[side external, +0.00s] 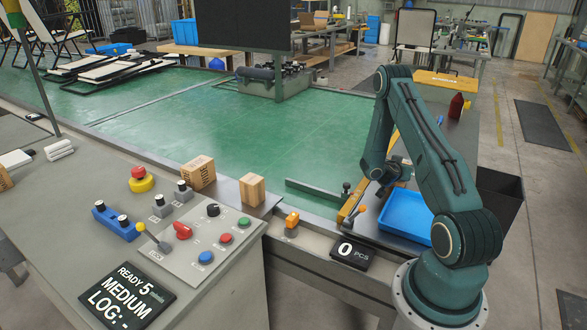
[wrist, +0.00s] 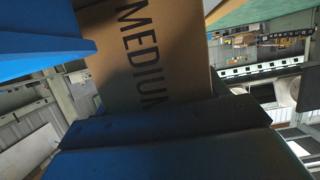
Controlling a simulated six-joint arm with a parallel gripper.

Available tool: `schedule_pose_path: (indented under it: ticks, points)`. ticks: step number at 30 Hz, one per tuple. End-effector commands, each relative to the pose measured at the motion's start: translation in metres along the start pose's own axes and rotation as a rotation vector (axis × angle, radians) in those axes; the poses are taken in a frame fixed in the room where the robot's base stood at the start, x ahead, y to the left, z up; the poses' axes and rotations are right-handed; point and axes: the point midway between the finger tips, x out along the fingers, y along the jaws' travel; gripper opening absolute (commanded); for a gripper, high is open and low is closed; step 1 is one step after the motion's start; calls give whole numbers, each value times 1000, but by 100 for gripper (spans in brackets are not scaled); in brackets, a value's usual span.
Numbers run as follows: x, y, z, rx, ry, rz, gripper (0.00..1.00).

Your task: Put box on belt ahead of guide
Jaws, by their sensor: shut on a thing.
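A brown cardboard box (wrist: 150,55) printed MEDIUM fills the middle of the wrist view. My gripper (wrist: 165,125) is shut on it; a dark jaw crosses its lower part. In the side view my gripper (side external: 384,178) hangs low at the belt's right edge, by the blue tray. The held box is not clear there, largely hidden by my arm. The green belt (side external: 240,130) is bare in its middle.
Two cardboard boxes (side external: 198,172) (side external: 252,190) stand at the belt's near edge. A control panel (side external: 195,235) with knobs and buttons is at front left. A blue tray (side external: 407,216) lies right of the belt. A dark screen (side external: 240,22) stands at the back.

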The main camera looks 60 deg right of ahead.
Motion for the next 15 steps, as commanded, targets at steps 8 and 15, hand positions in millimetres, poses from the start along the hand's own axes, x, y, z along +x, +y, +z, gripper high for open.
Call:
schedule_pose_path:
  ticks: [8, 15]
  points:
    - [-2, 0, -6, 0, 2, 0, 41]
    - [-8, 0, -22, 2, 3, 0, 41]
